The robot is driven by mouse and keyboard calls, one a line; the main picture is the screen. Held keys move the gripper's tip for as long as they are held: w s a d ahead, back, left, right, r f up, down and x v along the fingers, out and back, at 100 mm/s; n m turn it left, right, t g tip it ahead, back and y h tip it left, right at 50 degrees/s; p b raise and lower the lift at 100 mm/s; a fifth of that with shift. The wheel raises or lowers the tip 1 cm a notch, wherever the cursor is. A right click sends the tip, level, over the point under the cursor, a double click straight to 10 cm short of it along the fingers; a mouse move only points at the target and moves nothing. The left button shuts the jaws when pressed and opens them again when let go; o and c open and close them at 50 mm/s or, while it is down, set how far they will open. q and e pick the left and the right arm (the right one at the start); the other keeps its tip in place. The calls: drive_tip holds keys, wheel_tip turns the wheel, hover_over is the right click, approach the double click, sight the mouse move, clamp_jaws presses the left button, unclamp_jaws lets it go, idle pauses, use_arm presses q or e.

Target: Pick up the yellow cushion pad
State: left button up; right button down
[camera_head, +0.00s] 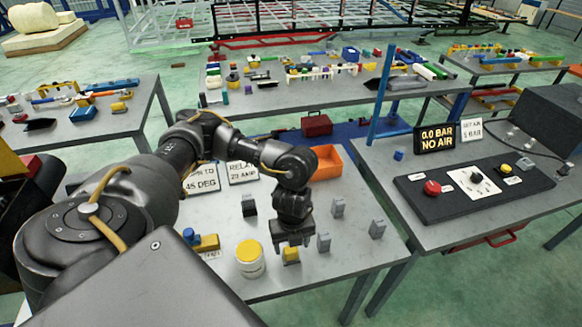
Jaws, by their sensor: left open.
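A small yellow block (291,256), which looks like the yellow cushion pad, sits on the near grey table (340,262). My left gripper (292,240) points down right over it and hides its upper part. The gripper is open; I cannot tell whether its fingers are beside the pad or still above it. A white round tub with a yellow top (250,258) stands just left of the pad. My right gripper is out of view.
Several small grey blocks (323,242) stand right of the gripper. A yellow and blue part (205,243) lies to the left. An orange bin (327,162) and two signs (243,172) are at the back. A control panel (470,187) is on the right table.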

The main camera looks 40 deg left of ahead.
sight(290, 249)
use_arm(q)
drive_tip(key=shift+s+f, duration=0.1)
drive_tip(key=shift+f, duration=0.35)
drive_tip(key=f, duration=0.3)
drive_tip(key=shift+a+f+p, duration=0.2)
drive_tip(key=shift+a+p, duration=0.1)
drive_tip(key=shift+p, duration=0.05)
drive_tip(key=shift+f, duration=0.45)
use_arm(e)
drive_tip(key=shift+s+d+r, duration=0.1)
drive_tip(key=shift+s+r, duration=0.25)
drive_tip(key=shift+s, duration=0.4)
use_arm(q)
drive_tip(key=shift+c, duration=1.2)
drive_tip(key=c, duration=0.9)
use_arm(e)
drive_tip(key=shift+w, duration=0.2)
use_arm(q)
drive_tip(key=shift+r, duration=0.1)
